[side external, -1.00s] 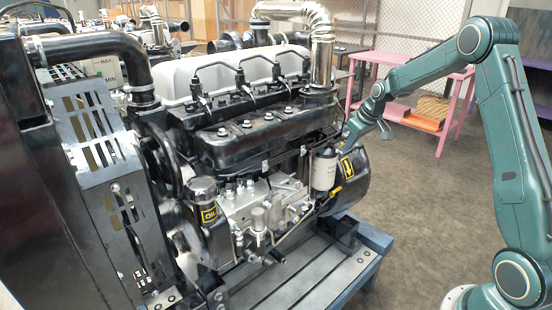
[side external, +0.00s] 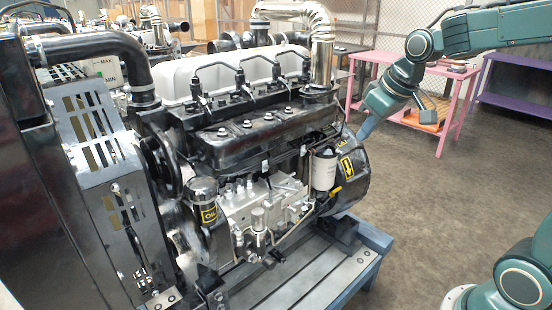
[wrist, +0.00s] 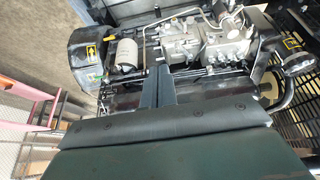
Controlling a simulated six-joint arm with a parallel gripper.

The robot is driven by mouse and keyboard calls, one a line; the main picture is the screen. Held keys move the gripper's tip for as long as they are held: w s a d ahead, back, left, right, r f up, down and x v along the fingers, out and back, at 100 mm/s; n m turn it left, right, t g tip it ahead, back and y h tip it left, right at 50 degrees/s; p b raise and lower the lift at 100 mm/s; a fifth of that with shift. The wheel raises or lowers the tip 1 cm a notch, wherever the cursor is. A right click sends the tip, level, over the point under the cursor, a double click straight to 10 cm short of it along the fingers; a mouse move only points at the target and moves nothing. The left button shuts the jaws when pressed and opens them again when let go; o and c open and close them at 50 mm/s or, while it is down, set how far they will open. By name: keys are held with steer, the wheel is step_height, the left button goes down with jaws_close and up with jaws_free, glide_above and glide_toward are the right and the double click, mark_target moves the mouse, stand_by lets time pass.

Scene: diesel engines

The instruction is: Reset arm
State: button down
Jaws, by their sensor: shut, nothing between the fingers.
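My gripper (side external: 364,131) is at the back right of the diesel engine (side external: 250,150), above the black housing (side external: 352,172) with the yellow arrow sticker. Its fingertips look grey and pressed together, with nothing held. In the wrist view my gripper (wrist: 160,84) shows as dark fingers joined in the middle. Beyond them lie the white filter (wrist: 122,52), the pale pump block (wrist: 195,45) and the arrow-marked housing (wrist: 88,50). Whether the fingers touch the engine cannot be told.
The engine stands on a blue-framed stand (side external: 372,240). A pink table (side external: 458,110) with an orange tray is behind my arm, and a purple shelf (side external: 515,104) is further right. The floor (side external: 440,210) right of the engine is clear.

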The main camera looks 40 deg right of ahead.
steer(key=s+a, duration=0.3)
steer(key=s, duration=0.5)
steer(key=s+a, duration=0.4)
steer(key=s, duration=0.5)
steer(key=shift+s+f+t, duration=0.25)
steer(key=shift+f+t, duration=0.05)
steer(key=shift+f, duration=0.1)
